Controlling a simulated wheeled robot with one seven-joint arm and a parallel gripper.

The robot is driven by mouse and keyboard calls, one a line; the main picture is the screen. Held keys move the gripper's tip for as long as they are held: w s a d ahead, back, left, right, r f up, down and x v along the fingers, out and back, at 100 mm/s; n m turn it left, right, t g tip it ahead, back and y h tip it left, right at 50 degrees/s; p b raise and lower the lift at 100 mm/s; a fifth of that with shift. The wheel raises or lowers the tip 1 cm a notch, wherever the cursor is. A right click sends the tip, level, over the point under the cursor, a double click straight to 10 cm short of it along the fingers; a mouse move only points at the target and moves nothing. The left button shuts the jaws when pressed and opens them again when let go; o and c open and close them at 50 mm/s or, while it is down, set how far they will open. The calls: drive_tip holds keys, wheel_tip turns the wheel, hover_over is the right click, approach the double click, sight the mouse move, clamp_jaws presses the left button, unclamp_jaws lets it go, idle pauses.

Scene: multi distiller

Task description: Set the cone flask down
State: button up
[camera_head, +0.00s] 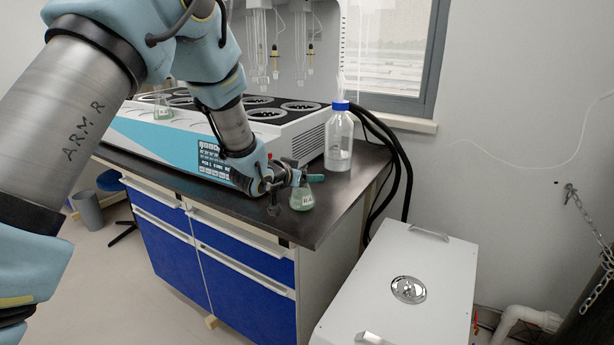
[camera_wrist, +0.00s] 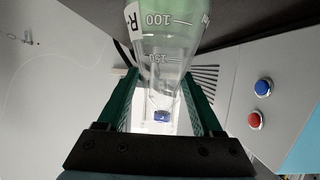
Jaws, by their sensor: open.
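The cone flask (camera_head: 301,199) holds a green liquid and has a label. It stands upright on the dark bench top near the front right edge. In the wrist view the flask (camera_wrist: 165,45) shows large, with its neck between the two green fingers. My gripper (camera_head: 291,177) is at the flask's neck, and in the wrist view my gripper (camera_wrist: 161,108) is open with a finger on each side of the neck. I cannot tell whether either finger touches the glass.
A blue-capped bottle (camera_head: 338,150) stands behind the flask. Black hoses (camera_head: 384,135) hang at the bench's right end. A white lidded box (camera_head: 385,290) is at lower right.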

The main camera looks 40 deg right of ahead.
drive_tip(key=b+v, duration=0.2)
drive_tip(key=v, duration=1)
drive_tip(key=w+a+f+n+t+y, duration=0.1)
drive_tip(key=w+a+n+y, duration=0.1)
drive_tip(key=w+a, duration=0.35)
drive_tip(key=w+a+f+n+t+y, duration=0.1)
drive_tip(key=w+a+n+y, duration=0.15)
drive_tip(key=a, duration=0.65)
drive_tip(key=w+a+f+n+t+y, duration=0.1)
drive_tip(key=w+a+n+y, duration=0.2)
drive_tip(key=a, duration=0.4)
drive_tip(key=s+a+f+n+g+y, duration=0.1)
drive_tip(key=s+a, duration=0.4)
drive_tip(key=a, duration=0.8)
drive_tip(key=s+a+f+n+g+y, duration=0.1)
drive_tip(key=s+a+n+g+y, duration=0.2)
drive_tip(key=a, duration=1.1)
drive_tip(key=shift+s+a+n+g+y, duration=0.35)
drive_tip(key=shift+s+n+y, duration=0.3)
drive_tip(key=shift+s+n, duration=0.4)
drive_tip(key=shift+w+f, duration=0.1)
drive_tip(key=shift+w, duration=0.05)
